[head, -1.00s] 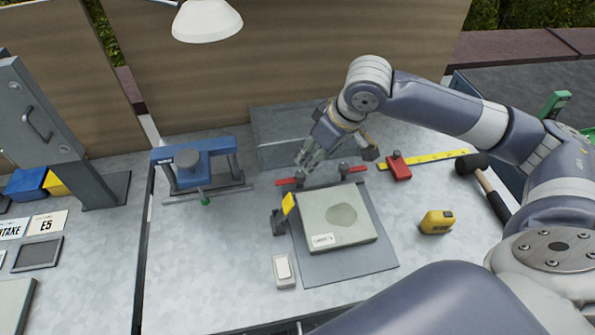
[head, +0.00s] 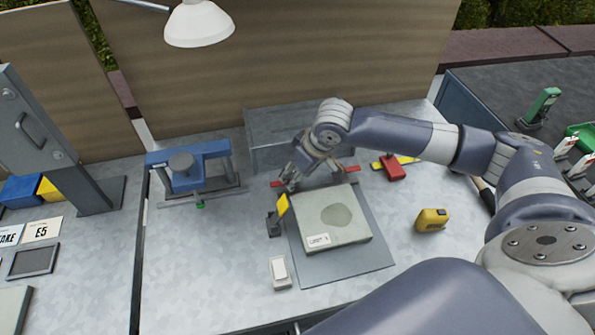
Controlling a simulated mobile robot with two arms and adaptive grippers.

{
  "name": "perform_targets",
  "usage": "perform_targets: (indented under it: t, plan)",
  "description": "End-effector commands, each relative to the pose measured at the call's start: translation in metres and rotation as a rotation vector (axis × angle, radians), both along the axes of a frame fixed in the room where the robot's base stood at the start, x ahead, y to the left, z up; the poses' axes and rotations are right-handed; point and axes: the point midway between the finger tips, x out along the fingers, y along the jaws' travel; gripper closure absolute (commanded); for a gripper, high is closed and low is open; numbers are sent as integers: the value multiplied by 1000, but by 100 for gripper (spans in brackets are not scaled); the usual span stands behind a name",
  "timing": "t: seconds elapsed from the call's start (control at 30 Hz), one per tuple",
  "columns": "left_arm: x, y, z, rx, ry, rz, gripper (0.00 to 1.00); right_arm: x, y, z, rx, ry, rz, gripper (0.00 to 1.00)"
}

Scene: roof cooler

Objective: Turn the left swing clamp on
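A grey slab (head: 335,222) with a darker round patch and a white label lies on a dark base plate (head: 362,258) on the bench. Two clamps with red bars stand along its back edge. The left swing clamp's red bar (head: 277,184) shows at the slab's back left corner. The right clamp's red bar (head: 351,169) is partly behind my arm. My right gripper (head: 287,180) is lowered at the left clamp, its fingers beside or over the clamp's post and hiding most of it. Contact and finger opening are unclear. My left gripper is out of view.
A yellow flap (head: 282,205) on a dark post stands at the slab's left edge. A white switch (head: 280,272) lies in front. A blue clamp frame (head: 190,165) stands left, a yellow tape measure (head: 432,219) right. Bare bench lies left of the slab.

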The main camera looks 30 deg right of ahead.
Motion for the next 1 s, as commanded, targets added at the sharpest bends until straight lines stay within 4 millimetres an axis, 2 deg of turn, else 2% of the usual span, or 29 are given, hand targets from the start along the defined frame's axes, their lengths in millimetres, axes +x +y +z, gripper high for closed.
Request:
perform_targets:
  t: [0.13, 0.3, 0.33, 0.67, 1.0]
  plan:
    - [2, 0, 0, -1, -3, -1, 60, 0, 0, 0, 0, 0, 0, 59]
    - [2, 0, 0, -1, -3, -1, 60, 0, 0, 0, 0, 1, 0, 98]
    - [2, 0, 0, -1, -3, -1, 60, 0, 0, 0, 0, 1, 0, 100]
    - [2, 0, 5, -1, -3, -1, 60, 0, -1, 2, -2, 2, 23, 100]
    - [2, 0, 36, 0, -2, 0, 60, 0, -2, 5, 1, 4, 213, 100]
